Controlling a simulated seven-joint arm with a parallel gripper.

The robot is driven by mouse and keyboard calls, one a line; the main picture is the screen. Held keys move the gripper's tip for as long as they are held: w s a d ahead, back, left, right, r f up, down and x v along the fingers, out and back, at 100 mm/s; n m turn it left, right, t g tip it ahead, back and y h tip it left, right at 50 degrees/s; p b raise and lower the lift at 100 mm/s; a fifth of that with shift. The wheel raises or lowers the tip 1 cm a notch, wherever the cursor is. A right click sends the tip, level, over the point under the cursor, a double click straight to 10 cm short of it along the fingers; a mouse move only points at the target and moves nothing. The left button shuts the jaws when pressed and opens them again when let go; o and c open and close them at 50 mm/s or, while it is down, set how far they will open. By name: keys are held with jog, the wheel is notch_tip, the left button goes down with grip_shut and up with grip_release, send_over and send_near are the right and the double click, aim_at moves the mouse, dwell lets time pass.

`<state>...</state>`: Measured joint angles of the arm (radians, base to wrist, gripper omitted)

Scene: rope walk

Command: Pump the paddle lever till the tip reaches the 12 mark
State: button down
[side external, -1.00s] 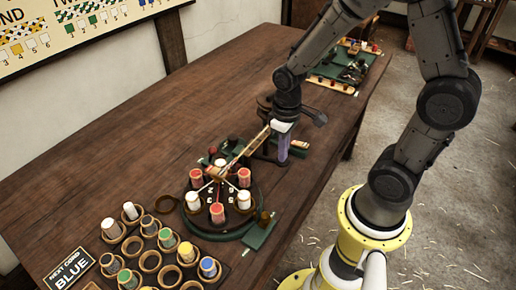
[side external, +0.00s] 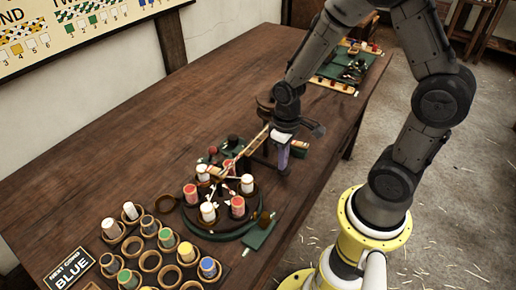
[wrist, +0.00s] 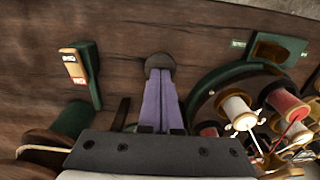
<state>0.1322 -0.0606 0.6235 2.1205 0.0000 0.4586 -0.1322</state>
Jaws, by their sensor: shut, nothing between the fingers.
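My gripper (wrist: 162,75) is shut, its purple fingers together and empty. It also shows in the side view (side external: 283,166), low over the table to the right of the bobbin machine. A dark rounded pad (wrist: 160,61) shows right at the fingertips in the wrist view; it may be the lever's paddle, and I cannot tell whether the fingers touch it. The machine's round bobbin carousel (side external: 221,229) has a green base and red and white bobbins. I cannot make out the 12 mark.
A green block with orange and white tags (wrist: 75,68) lies left of the fingers in the wrist view. A rack of colored spools (side external: 166,262) stands at the front left. A green tray (side external: 350,68) lies at the far end. The table's left part is bare.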

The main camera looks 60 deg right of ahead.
jog(key=shift+f, duration=0.4)
dwell(0.8)
jog(key=shift+w+r, duration=0.15)
jog(key=shift+r, duration=3.1)
jog(key=shift+f, duration=0.2)
jog(key=shift+f, duration=2.9)
jog(key=shift+r, duration=3.1)
